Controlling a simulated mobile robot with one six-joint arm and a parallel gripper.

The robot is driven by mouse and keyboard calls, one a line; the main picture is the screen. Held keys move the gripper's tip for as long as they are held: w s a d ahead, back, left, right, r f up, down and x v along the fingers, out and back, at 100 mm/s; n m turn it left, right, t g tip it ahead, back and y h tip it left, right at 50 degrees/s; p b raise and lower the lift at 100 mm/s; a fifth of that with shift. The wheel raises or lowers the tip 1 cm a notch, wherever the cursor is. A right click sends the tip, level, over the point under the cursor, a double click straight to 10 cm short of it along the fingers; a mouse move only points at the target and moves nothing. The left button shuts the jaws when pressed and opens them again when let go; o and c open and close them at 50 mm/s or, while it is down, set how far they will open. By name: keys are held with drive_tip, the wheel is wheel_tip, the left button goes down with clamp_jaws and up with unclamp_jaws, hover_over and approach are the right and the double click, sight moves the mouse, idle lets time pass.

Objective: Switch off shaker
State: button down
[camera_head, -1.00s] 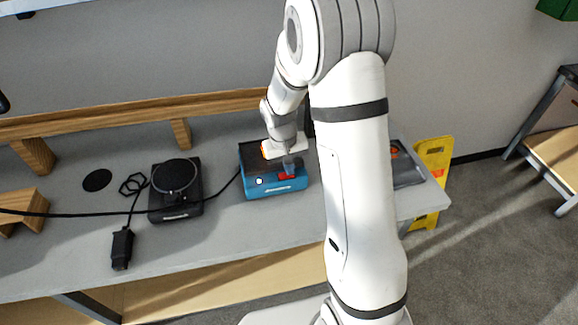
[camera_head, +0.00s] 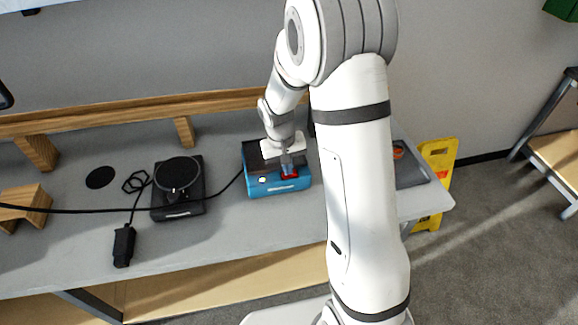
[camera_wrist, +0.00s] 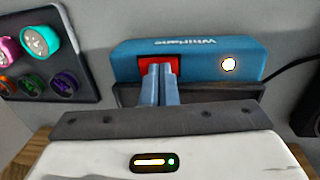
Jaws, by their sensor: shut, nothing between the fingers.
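The shaker is a blue box (camera_head: 270,188) with a dark top, standing on the grey table in the head view. Its front carries a red rocker switch (camera_wrist: 158,64) and a round glowing white light (camera_wrist: 228,65), both clear in the wrist view. My gripper (camera_wrist: 161,70) is shut and empty, with its fingertips over the red switch and hiding its middle. The fingertips look to be at or touching the switch; contact cannot be told for sure. In the head view my gripper (camera_head: 288,170) reaches down to the shaker's front from above.
A black round-topped device (camera_head: 178,178) stands left of the shaker, with a black plug (camera_head: 123,246) and cables nearby. A dark tray with coloured round pieces (camera_wrist: 40,45) lies to one side. A wooden rail (camera_head: 110,112) runs behind.

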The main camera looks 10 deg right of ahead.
sight(282, 175)
drive_tip(key=shift+r, duration=0.15)
wheel_tip(282, 175, up, 14)
drive_tip(key=a+p, duration=0.1)
drive_tip(key=shift+a+f, duration=0.2)
drive_tip(key=shift+a, duration=0.2)
drive_tip(key=shift+d, duration=0.1)
drive_tip(key=shift+d, duration=0.6)
